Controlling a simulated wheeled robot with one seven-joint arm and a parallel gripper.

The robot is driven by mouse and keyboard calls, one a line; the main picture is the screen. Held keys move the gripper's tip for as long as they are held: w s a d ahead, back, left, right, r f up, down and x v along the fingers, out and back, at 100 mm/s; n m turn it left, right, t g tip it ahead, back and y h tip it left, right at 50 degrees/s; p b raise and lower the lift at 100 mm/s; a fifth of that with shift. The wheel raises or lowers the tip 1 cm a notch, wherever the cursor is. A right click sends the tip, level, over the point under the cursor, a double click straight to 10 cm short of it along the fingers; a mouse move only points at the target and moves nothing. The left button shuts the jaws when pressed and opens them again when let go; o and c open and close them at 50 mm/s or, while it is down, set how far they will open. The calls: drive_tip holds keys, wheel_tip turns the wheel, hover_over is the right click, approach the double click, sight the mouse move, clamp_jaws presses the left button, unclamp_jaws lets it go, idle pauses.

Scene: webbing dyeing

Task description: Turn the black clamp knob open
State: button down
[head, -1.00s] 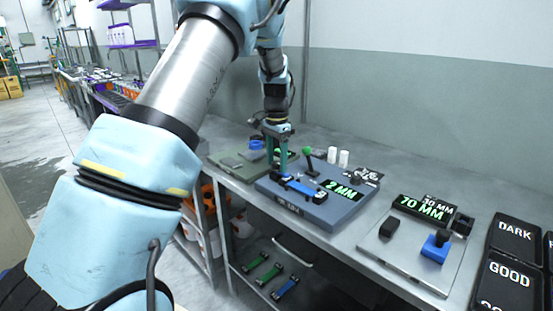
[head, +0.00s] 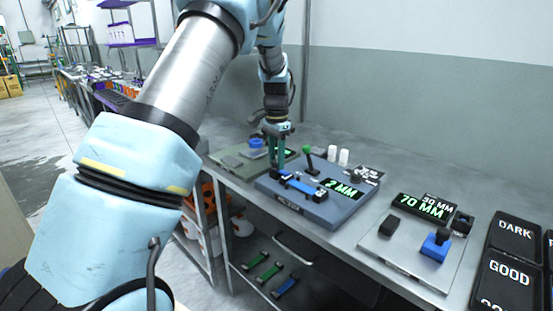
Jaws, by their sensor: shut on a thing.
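My gripper (head: 278,164) points straight down at the back left of the blue-grey fixture plate (head: 325,213). Its green fingers are shut, with their tips low at the far end of the blue strap piece (head: 299,186). The black clamp knob is not clearly visible; what shows at the fingertips is small and dark, mostly covered by the fingers. A lever with a green ball (head: 307,150) stands upright just right of the gripper. A green "2 MM" display (head: 343,188) lies on the plate's right side.
A green-grey plate (head: 230,161) with a blue round piece (head: 256,142) lies to the left. White cylinders (head: 343,157) stand behind. On the right are a "70 MM" display (head: 421,206), a blue block with a black knob (head: 436,246) and dark label bins (head: 514,232).

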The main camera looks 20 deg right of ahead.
drive_tip(key=shift+n, duration=0.4)
drive_tip(key=n+p, duration=0.1)
drive_tip(key=n, duration=0.2)
drive_tip(key=shift+n, duration=0.4)
drive_tip(key=n, duration=0.4)
drive_tip(key=shift+r+p, duration=0.1)
drive_tip(key=shift+p, duration=0.3)
drive_tip(key=n+p, duration=0.1)
drive_tip(key=n, duration=0.8)
drive_tip(key=shift+p, duration=0.4)
drive_tip(key=shift+n, duration=0.3)
drive_tip(key=c, duration=0.5)
unclamp_jaws()
